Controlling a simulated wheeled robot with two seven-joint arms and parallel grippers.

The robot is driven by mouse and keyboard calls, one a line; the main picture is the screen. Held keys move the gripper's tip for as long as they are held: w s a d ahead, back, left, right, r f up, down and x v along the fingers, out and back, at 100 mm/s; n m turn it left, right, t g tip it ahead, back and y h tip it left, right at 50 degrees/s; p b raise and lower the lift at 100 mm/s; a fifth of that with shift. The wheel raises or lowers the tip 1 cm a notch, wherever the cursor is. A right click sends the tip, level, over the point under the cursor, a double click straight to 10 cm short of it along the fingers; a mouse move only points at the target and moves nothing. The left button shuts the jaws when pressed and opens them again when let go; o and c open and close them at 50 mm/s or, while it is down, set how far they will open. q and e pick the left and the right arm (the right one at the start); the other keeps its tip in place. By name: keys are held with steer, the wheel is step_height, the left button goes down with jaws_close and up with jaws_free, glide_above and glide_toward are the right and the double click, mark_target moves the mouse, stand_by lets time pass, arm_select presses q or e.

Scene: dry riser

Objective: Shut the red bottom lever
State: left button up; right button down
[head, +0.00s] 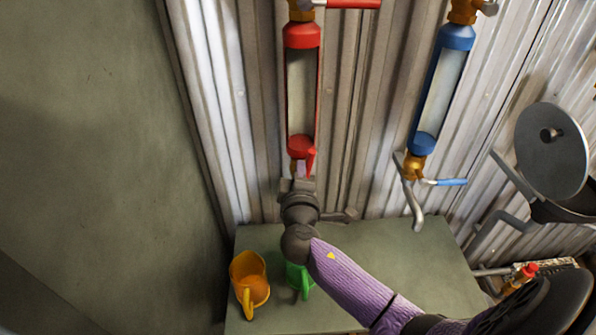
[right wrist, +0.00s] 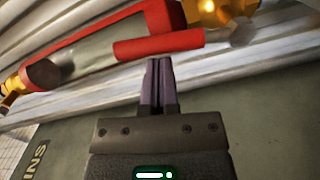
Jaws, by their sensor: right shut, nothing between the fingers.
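A red-framed sight tube (head: 302,88) stands upright on the corrugated wall in the head view. Its red bottom lever (head: 310,161) shows at its lower end, partly hidden by my gripper. In the right wrist view the lever (right wrist: 160,44) is a red bar beside the red tube frame, near a brass fitting (right wrist: 225,10). My right gripper (head: 302,171) is shut and empty just at the lever. In the right wrist view its closed fingertips (right wrist: 160,61) reach just below the bar; I cannot tell whether they touch. My left gripper is not in view.
A red top lever (head: 352,3) sits above. A blue tube (head: 441,88) with a blue lever (head: 451,182) and a spout stands to the right. An orange mug (head: 250,280) and a green mug (head: 300,279) are on the table (head: 400,250) below. A grey lid (head: 551,150) is at right.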

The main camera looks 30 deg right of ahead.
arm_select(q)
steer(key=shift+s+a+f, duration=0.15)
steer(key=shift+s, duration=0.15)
arm_select(e)
steer(key=shift+s+d+m, duration=0.1)
steer(key=shift+d+m, duration=0.05)
steer(key=shift+m, duration=0.15)
steer(key=m, duration=0.1)
steer(key=s+d+m+b, duration=0.1)
steer(key=shift+d+f+m+b, duration=0.2)
steer(key=shift+m+b, duration=0.1)
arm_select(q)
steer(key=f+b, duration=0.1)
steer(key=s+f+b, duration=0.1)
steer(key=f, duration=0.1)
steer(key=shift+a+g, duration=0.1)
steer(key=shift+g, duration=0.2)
arm_select(e)
steer(key=s+d+f+m, duration=0.2)
steer(key=d+f+m, duration=0.2)
steer(key=m, duration=0.7)
steer(key=shift+s+d+f+m+y, duration=0.25)
steer(key=shift+s+d+m+y, duration=0.05)
steer(key=shift+s+d+y, duration=0.1)
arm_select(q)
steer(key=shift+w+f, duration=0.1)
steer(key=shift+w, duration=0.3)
arm_select(e)
steer(key=shift+f, duration=0.1)
